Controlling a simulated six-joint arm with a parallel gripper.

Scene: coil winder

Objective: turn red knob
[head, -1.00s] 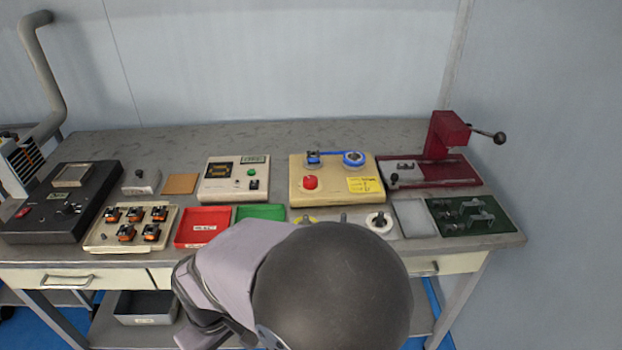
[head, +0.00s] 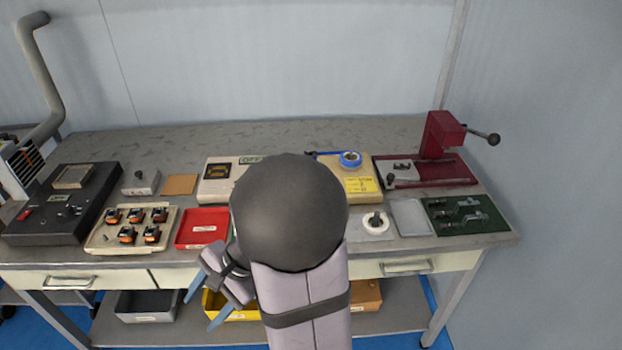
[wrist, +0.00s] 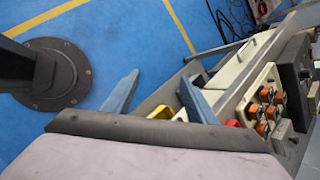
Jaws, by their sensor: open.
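The red knob is hidden in the head view behind the dark round joint of my arm. My gripper (head: 205,302) is open and empty, low in front of the bench's front edge and left of the winder box. Its blue fingers also show in the wrist view (wrist: 158,98), apart, with blue floor and the bench front behind them. The red knob is not seen in the wrist view.
A red tray (head: 202,228), a tray of orange coils (head: 130,228) and a black unit (head: 62,203) stand on the bench's left. A red press (head: 440,150) with a lever and a green board (head: 466,214) stand right.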

